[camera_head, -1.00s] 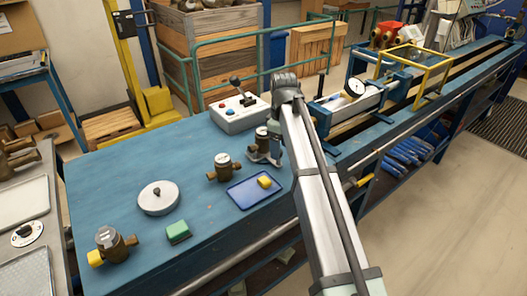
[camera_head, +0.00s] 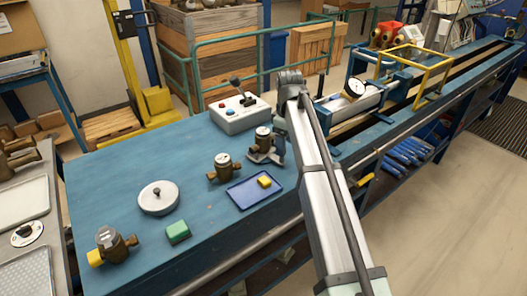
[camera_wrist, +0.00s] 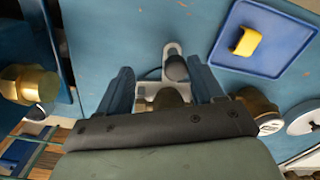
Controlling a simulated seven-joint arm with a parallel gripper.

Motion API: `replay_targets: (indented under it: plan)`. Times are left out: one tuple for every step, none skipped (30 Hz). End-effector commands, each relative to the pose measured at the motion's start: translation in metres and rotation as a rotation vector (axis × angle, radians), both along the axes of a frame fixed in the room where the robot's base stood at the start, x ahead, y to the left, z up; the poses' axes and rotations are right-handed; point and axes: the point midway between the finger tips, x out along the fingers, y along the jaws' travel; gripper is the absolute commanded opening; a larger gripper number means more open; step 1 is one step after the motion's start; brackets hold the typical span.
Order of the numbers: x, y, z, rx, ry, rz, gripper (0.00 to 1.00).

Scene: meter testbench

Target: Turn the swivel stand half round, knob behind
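The likely swivel stand is a grey bracket (camera_head: 256,157) on the blue bench, bearing a brass meter (camera_head: 263,140). In the wrist view its grey slotted arm (camera_wrist: 173,48) carries a dark round knob (camera_wrist: 176,69), pointing away from my gripper's palm. My gripper (camera_wrist: 160,72) is open, its two blue fingers apart on either side of the stand, with gaps to the knob. The palm hides part of the meter and stand. In the head view my gripper is mostly hidden by my arm, just right of the stand. I cannot tell its height.
A blue tray (camera_head: 240,201) with a yellow block (camera_head: 264,181) lies in front of the stand. Another brass meter (camera_head: 224,168), a grey disc with a knob (camera_head: 170,205), a green sponge (camera_head: 178,232) and a control box (camera_head: 238,117) stand nearby.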

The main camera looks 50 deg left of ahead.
Motion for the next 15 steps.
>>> replay_targets:
  plan:
    - [0.002,0.001,0.0,0.0,0.0,0.0,0.66]
    - [0.003,0.002,0.0,0.0,0.0,0.0,0.66]
    - [0.004,0.003,0.0,0.0,0.0,0.0,0.66]
    - [0.006,0.003,0.0,0.0,0.0,0.0,0.66]
    - [0.007,0.004,0.0,0.0,0.0,0.0,0.66]
    - [0.008,0.004,0.0,0.0,0.0,0.0,0.66]
    - [0.009,0.005,0.0,0.0,0.0,0.0,0.66]
    - [0.009,0.005,0.0,0.0,0.0,0.0,0.66]
    - [0.01,0.005,0.0,0.0,0.0,0.001,0.66]
    - [0.01,0.005,0.0,0.0,0.0,0.001,0.66]
    - [0.01,0.005,0.0,0.0,0.0,0.001,0.66]
    - [0.01,0.006,0.0,0.0,0.0,0.001,0.66]
    - [0.011,0.006,0.0,0.0,0.0,0.001,0.66]
    - [0.011,0.006,0.0,0.0,0.0,0.001,0.66]
    - [0.012,0.007,0.0,0.0,0.0,0.001,0.66]
